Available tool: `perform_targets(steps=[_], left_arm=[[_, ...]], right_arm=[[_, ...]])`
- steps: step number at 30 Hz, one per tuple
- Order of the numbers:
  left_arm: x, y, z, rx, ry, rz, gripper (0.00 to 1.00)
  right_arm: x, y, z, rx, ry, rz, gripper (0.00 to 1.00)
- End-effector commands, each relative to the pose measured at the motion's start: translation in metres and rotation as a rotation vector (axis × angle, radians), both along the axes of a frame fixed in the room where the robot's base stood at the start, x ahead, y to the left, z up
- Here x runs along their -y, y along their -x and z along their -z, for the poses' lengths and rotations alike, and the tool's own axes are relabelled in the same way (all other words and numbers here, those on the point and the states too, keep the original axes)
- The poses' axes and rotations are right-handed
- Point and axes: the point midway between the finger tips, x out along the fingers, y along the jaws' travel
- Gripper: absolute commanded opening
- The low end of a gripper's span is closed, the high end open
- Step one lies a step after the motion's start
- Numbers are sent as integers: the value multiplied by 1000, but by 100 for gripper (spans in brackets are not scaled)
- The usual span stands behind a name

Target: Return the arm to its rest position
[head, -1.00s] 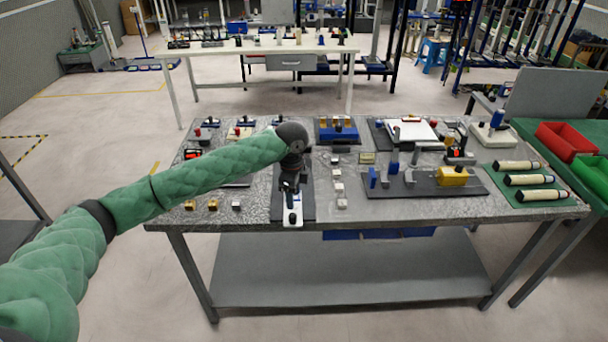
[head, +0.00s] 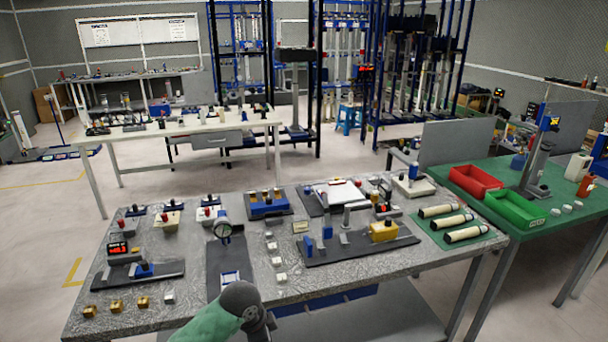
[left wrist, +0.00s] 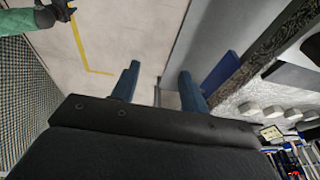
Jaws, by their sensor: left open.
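My left arm's green sleeve and dark wrist show in the head view, low at the centre. They are in front of the bench's near edge, and the left gripper (head: 265,325) is mostly hidden behind the wrist. In the left wrist view its two blue fingers (left wrist: 158,88) are apart with nothing between them. Bare floor and the bench side show beyond them. A piece of a green-sleeved arm shows at that view's top left corner.
A green table (head: 560,222) with a red bin (head: 475,181) and green bin (head: 514,209) stands at right. Floor is clear at left.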

Motion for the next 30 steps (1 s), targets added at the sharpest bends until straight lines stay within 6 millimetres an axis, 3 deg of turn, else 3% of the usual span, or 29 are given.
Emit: perform_targets(steps=[6, 14, 22, 30], left_arm=[[9, 40, 16, 7, 72, -140, 45], [2, 83, 29, 12, 131, -339, 45], [-23, 132, 42, 8, 159, -575, 45], [-63, 187, 52, 7, 141, -824, 45]], right_arm=[[-1, 0, 0, 0, -1, 0, 36], [0, 1, 0, -1, 0, 0, 36], [3, 1, 0, -1, 3, -2, 36], [4, 1, 0, -1, 4, -1, 36]])
